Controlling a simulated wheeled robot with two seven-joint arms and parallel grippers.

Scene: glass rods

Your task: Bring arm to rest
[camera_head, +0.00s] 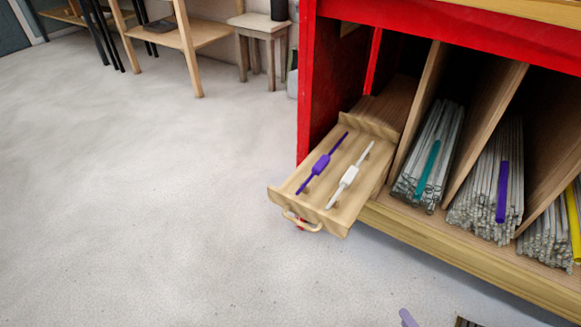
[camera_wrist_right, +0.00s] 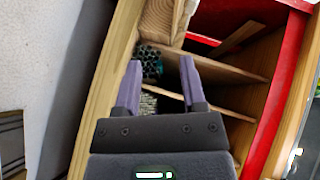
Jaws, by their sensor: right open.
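My right gripper (camera_wrist_right: 160,75) shows in the right wrist view with its two purple fingers apart and nothing between them. In the head view only a purple fingertip (camera_head: 408,318) of it shows at the bottom edge, in front of the shelf and apart from it. My left gripper is in neither view. A wooden tray (camera_head: 285,191) with a loop handle sticks out of the left compartment. On it lie a purple rod (camera_head: 321,163) and a white rod (camera_head: 349,176), each with a thicker middle, side by side.
The red-framed shelf (camera_head: 440,25) has slanted wooden dividers. Bundles of clear glass rods with a teal rod (camera_head: 428,168), a purple rod (camera_head: 502,190) and a yellow rod (camera_head: 573,222) fill its compartments. A stool (camera_head: 258,24) stands behind. The pale floor at left is clear.

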